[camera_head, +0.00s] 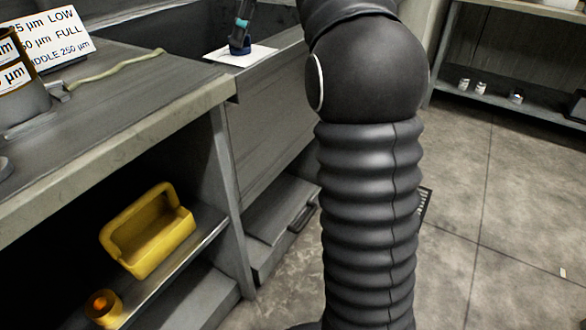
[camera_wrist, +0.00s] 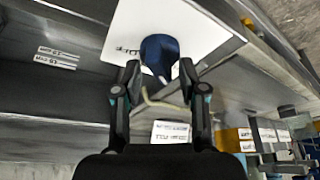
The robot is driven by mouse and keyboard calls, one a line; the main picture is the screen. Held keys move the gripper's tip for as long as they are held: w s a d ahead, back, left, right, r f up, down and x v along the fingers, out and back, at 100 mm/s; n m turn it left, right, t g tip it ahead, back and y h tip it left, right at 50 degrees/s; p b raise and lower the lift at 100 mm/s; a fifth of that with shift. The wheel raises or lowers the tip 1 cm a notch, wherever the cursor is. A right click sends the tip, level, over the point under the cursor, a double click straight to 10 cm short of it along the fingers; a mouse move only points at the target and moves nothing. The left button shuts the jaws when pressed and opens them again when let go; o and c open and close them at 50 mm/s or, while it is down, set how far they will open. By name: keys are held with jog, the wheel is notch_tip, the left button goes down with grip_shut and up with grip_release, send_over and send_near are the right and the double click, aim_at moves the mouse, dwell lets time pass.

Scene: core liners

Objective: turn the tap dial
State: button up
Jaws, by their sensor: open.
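The dial is a dark blue knob (camera_wrist: 159,50) on a white plate (camera_wrist: 205,28) with some dark lettering, partly hidden. My gripper (camera_wrist: 160,70) is open, its two dark fingers on either side of the knob's near end. I cannot tell whether either finger touches it. In the head view, the blue knob (camera_head: 240,50) sits on the white plate (camera_head: 258,56) at the far end of the bench, and my gripper (camera_head: 242,38) points down right over it. The fingertips are too small there to tell apart.
A grey bench (camera_head: 150,95) runs along the left, with a lettered sign (camera_head: 52,42) and a pale hose (camera_head: 115,68) on it. A yellow basket (camera_head: 150,232) stands on the shelf below. A shelf with small jars (camera_head: 480,88) is at the far right.

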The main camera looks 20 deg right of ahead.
jog(key=m+t, duration=0.1)
jog(key=m, duration=0.3)
jog(key=shift+s+a+h, duration=0.1)
jog(key=shift+s+h, duration=0.05)
jog(key=shift+h, duration=0.25)
jog(key=m, duration=0.2)
jog(key=m+t+h, duration=0.1)
jog(key=m, duration=0.1)
jog(key=shift+a+m+t, duration=0.1)
jog(key=shift+m+t, duration=0.2)
jog(key=m+h, duration=0.2)
jog(key=m, duration=0.4)
jog(key=m+h, duration=0.1)
jog(key=m, duration=0.1)
jog(key=shift+a+r+h, duration=0.1)
jog(key=shift+h, duration=0.2)
jog(key=v, duration=1.4)
jog(key=s+f+n, duration=0.1)
jog(key=s+f, duration=0.6)
jog(key=f, duration=0.3)
jog(key=s+d+f+t, duration=0.1)
jog(key=s+f, duration=0.7)
jog(key=f, duration=0.3)
jog(key=s+f+n+y, duration=0.1)
jog(key=s+f, duration=0.6)
jog(key=f, duration=0.3)
jog(key=shift+s+d+n, duration=0.3)
jog(key=shift+f, duration=0.15)
